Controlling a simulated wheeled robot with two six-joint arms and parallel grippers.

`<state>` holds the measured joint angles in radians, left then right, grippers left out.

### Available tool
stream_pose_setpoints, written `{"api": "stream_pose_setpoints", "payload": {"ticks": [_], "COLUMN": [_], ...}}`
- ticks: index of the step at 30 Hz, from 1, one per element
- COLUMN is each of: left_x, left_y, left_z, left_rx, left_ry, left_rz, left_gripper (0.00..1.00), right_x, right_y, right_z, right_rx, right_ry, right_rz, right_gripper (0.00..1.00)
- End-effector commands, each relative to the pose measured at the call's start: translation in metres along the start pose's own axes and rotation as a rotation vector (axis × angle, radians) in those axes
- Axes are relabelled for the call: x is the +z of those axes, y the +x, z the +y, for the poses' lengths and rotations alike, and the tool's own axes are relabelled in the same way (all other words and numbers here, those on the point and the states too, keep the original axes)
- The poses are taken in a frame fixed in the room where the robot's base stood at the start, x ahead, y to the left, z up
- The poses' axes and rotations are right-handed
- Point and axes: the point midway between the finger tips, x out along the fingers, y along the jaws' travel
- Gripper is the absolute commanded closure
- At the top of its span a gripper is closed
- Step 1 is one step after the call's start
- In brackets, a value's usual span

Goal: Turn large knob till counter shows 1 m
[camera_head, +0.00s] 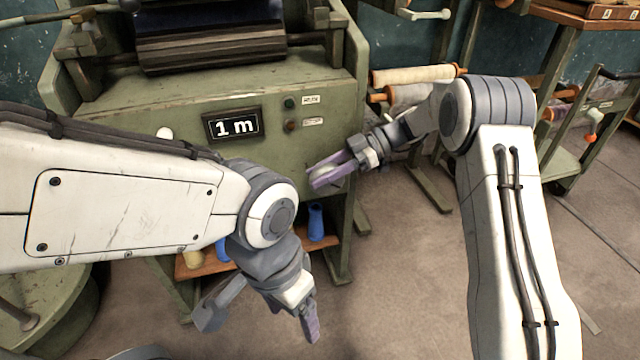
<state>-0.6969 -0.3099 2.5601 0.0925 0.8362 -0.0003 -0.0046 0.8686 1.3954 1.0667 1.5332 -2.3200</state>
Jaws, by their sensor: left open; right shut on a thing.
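The counter (233,125) on the green machine's front panel (285,160) is a black display reading "1 m". My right gripper (330,174) is at the right part of that panel, its purple fingers shut on a pale, rounded knob (322,172). The fingers hide much of this knob. My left gripper (310,322) hangs below and in front of the machine, pointing down. It is open, apart from the machine, and holds nothing that I can see. A small white knob (164,133) shows above my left arm, partly hidden by it.
A dark roller (210,50) sits atop the machine. Blue cones (316,222) stand on the wooden lower shelf (325,241). Thread rolls (412,75) are at the right. The floor (400,290) between my arms is clear.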

Motion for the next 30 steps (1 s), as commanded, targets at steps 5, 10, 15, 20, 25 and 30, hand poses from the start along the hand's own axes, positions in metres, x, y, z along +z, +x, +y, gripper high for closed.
{"api": "stream_pose_setpoints", "payload": {"ticks": [5, 10, 15, 20, 25, 30], "left_x": [0.001, 0.001, 0.001, 0.001, 0.001, 0.001], "left_y": [0.012, 0.016, 0.017, 0.017, 0.017, 0.017], "left_z": [-0.001, -0.001, -0.001, -0.001, -0.001, -0.001], "left_rx": [0.000, 0.000, 0.000, 0.000, 0.000, 0.000], "left_ry": [0.000, 0.000, 0.000, 0.000, 0.000, 0.000], "left_rz": [0.000, 0.000, 0.000, 0.000, 0.000, 0.000], "left_gripper": [0.24, 0.24, 0.24, 0.24, 0.24, 0.24], "right_x": [0.002, 0.001, 0.000, -0.001, 0.000, 0.000], "right_y": [-0.002, -0.003, -0.004, -0.004, -0.004, -0.004], "right_z": [0.001, 0.001, 0.001, 0.001, 0.001, 0.001], "right_rx": [0.004, 0.003, 0.002, 0.002, 0.002, 0.001], "right_ry": [-0.001, -0.001, -0.001, 0.000, 0.000, 0.001], "right_rz": [0.083, 0.127, 0.144, 0.146, 0.145, 0.144], "right_gripper": [1.00, 1.00, 1.00, 1.00, 1.00, 0.36]}}
